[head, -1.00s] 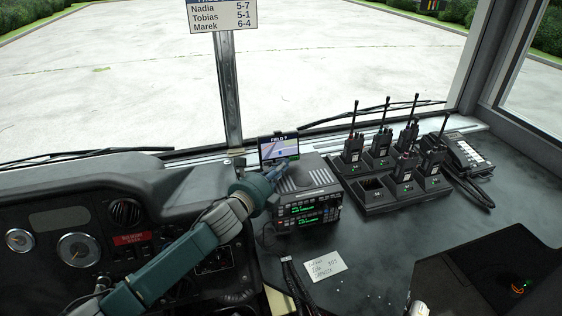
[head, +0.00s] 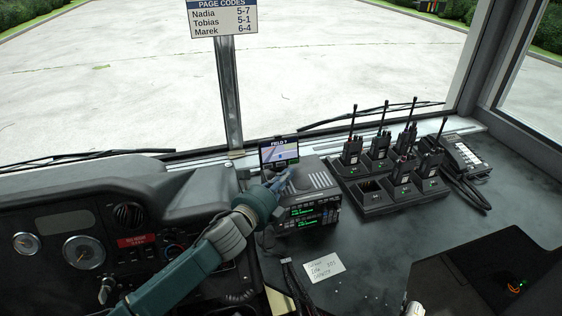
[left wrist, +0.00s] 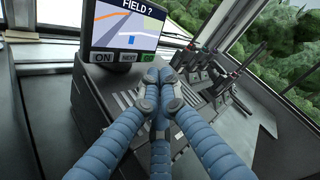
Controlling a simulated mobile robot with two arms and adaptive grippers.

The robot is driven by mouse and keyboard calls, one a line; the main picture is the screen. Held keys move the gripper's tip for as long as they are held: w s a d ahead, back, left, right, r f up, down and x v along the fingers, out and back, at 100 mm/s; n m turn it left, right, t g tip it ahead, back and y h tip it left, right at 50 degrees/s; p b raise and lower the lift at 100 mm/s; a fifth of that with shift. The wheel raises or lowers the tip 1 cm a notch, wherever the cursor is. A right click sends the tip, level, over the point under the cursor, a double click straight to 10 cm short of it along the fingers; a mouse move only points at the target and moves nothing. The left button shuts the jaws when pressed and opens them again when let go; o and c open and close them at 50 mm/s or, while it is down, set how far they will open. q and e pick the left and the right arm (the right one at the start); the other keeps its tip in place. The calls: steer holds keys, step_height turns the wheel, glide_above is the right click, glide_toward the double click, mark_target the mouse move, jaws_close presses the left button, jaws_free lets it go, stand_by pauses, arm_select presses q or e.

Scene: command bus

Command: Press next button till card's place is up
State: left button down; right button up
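A small screen (head: 279,148) stands on the dash behind the radio. It shows a map and a title that looks like "FIELD 7" or "FIELD ?". In the left wrist view the screen (left wrist: 122,28) has ON, NEXT and GO buttons along its lower edge; the NEXT button (left wrist: 126,56) is in the middle. My left gripper (head: 287,171) has its fingertips together, just in front of and below the screen. In the left wrist view the fingertips (left wrist: 158,90) sit below the buttons, apparently apart from them. A handwritten card (head: 324,268) lies on the desk, too small to read surely. My right gripper is not in view.
A radio unit (head: 305,213) with green displays stands under my left gripper. A charger (head: 376,203) with several handsets and a desk phone (head: 468,155) are to the right. A page-codes sign (head: 222,17) hangs above. The desk around the card is mostly clear.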

arm_select(q)
steer(key=shift+s+d+r+p, duration=0.15)
steer(key=shift+s, duration=0.3)
steer(key=shift+s+d+r+p, duration=0.1)
steer(key=shift+s+d+p, duration=0.05)
steer(key=shift+s, duration=0.3)
steer(key=shift+f, duration=0.1)
